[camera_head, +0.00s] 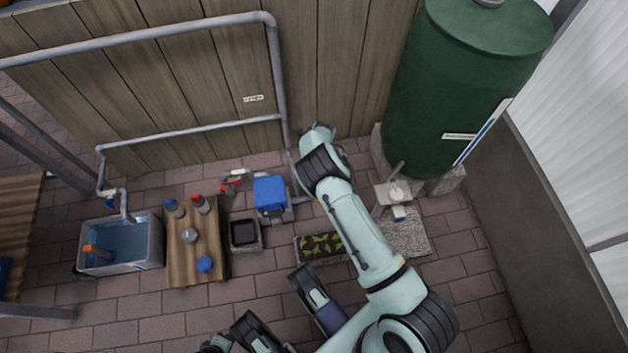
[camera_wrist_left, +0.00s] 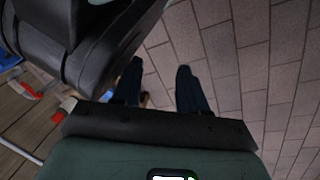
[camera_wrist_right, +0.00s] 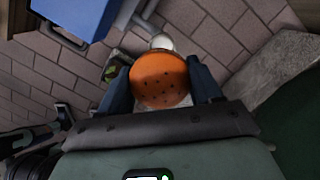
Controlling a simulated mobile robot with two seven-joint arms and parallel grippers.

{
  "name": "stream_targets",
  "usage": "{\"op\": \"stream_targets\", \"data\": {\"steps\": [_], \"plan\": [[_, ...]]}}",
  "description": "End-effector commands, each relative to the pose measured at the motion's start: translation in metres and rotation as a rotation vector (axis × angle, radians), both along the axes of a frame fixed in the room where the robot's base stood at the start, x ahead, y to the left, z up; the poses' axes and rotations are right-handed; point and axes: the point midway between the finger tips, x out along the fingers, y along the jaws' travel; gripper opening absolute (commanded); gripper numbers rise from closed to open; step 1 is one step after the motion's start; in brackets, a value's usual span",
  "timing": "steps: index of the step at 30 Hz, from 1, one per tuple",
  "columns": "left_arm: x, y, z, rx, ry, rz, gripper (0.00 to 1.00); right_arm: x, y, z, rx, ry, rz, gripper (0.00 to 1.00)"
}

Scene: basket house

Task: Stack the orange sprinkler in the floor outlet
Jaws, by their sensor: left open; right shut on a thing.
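The orange sprinkler (camera_wrist_right: 161,82), a rounded head with small dark holes, is between the fingers of my right gripper (camera_wrist_right: 160,72), which is shut on it. In the head view my right arm hides this gripper and the sprinkler. A dark square recess in a pale stone frame (camera_head: 258,246), possibly the floor outlet, lies on the paving left of my right arm. I cannot tell whether a pale round piece (camera_wrist_right: 162,42) beyond the sprinkler belongs to it. My left gripper (camera_wrist_left: 158,76) is open above brick paving, with nothing clearly between its fingers.
A blue box (camera_head: 270,193) stands behind the recess; it is close in the right wrist view (camera_wrist_right: 78,16). A wooden bench (camera_head: 190,272) with bottles and a grey water tub (camera_head: 152,250) stand left. A seedling planter (camera_head: 322,245) and green tank (camera_head: 455,90) stand right.

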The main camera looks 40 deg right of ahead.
Motion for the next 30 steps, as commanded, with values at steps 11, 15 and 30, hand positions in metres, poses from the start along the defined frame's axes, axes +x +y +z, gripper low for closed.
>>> {"op": "stream_targets", "data": {"steps": [11,15,30], "plan": [[-0.046,0.006,-0.032,-0.009,0.154,0.015,0.43,0.0,0.0,-0.071,-0.001,-0.001,0.0,0.34],[-0.051,0.007,-0.035,-0.009,0.171,0.017,0.43,0.0,-0.001,-0.08,-0.001,-0.001,-0.001,0.34],[-0.076,0.01,-0.045,-0.017,0.254,0.025,0.43,0.0,0.0,-0.115,0.0,-0.001,0.0,0.34]]}}
